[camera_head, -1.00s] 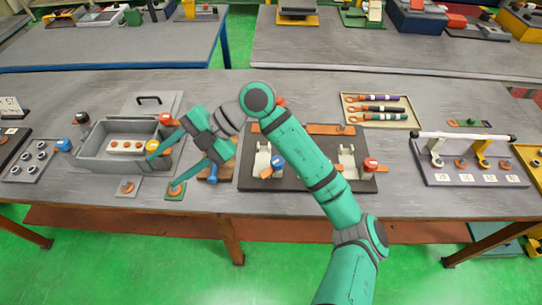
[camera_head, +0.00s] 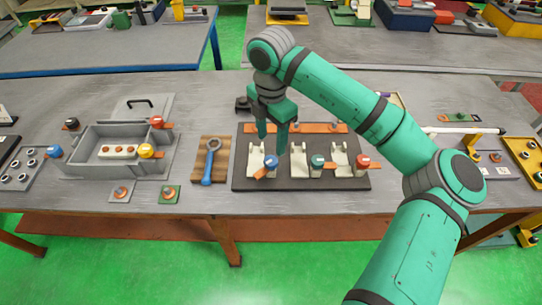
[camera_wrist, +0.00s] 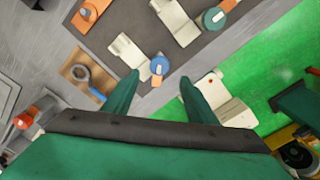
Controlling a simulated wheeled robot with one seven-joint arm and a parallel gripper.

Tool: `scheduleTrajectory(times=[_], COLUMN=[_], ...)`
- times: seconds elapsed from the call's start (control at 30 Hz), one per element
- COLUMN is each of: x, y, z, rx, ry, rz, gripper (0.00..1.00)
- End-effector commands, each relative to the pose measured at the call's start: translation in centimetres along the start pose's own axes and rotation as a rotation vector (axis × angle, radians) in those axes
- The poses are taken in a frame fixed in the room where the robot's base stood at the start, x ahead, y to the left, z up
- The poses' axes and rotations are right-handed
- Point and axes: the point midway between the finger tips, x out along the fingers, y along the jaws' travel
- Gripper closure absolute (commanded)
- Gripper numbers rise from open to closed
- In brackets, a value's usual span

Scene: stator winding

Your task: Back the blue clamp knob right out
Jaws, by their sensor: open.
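The blue clamp knob (camera_head: 270,161) stands at the left clamp of the dark fixture board (camera_head: 240,180), beside a cream cradle and over an orange tab. In the wrist view the blue knob (camera_wrist: 158,66) appears just beyond the fingertips, roughly centred between them. My gripper (camera_head: 272,145) is open and empty, pointing down above and just behind the knob in the head view. The gripper also shows in the wrist view (camera_wrist: 159,80), with a clear gap between its fingers. I see no contact with the knob.
A teal knob (camera_head: 317,161) and a red knob (camera_head: 362,161) stand to the right on the same board. A blue-handled ring tool (camera_head: 208,170) lies on a wooden block to the left. A grey bin (camera_head: 85,163) with other knobs stands further left.

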Motion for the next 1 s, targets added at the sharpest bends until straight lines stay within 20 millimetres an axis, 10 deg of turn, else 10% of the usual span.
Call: scheduleTrajectory(times=[0.4,0.9,1.0], x=[7.0,8.5,8.5], y=[0.0,0.1,0.1], z=[-0.1,-0.1,-0.1], rx=[-0.001,-0.002,-0.002], ry=[0.005,0.002,0.002], rz=[0.001,0.003,0.003], gripper=[0.48,0.48,0.69])
